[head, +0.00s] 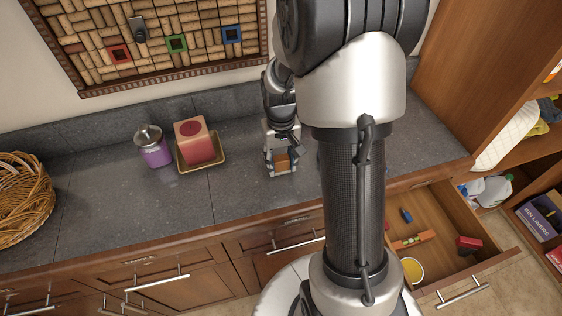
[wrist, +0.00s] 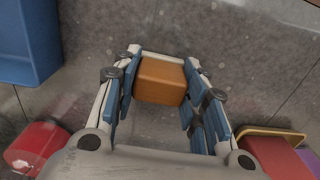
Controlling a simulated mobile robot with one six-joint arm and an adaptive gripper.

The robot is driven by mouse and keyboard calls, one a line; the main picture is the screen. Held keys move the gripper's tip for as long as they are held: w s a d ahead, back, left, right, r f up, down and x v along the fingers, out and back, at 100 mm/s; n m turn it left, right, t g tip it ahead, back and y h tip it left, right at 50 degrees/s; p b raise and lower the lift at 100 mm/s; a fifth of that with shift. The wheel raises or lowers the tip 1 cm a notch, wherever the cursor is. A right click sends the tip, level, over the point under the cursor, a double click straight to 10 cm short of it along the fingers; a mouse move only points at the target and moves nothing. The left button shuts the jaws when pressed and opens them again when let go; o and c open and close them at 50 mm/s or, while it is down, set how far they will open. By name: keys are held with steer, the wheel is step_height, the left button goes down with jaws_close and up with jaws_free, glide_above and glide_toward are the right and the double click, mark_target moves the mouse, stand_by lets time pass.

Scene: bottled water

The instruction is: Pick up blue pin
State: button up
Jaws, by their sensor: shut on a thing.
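My gripper (head: 281,163) is low over the grey counter, to the right of the pink candle. In the wrist view my gripper (wrist: 160,85) is shut on an orange-brown block (wrist: 160,81), which sits between the fingertips. The block also shows in the head view (head: 282,163). A small blue object (head: 406,215) lies in the open drawer, and a blue square piece (head: 232,34) is on the cork board. I cannot tell which of these is the blue pin. Both are apart from my gripper.
A pink candle (head: 194,144) on a gold tray (head: 202,170) and a purple jar (head: 155,151) stand on the counter. A wicker basket (head: 22,199) is at left. The open drawer (head: 446,236) juts out at right. A blue container (wrist: 25,40) shows in the wrist view.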

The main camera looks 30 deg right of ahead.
steer(key=shift+f, duration=0.1)
steer(key=o, duration=1)
steer(key=shift+o, duration=0.2)
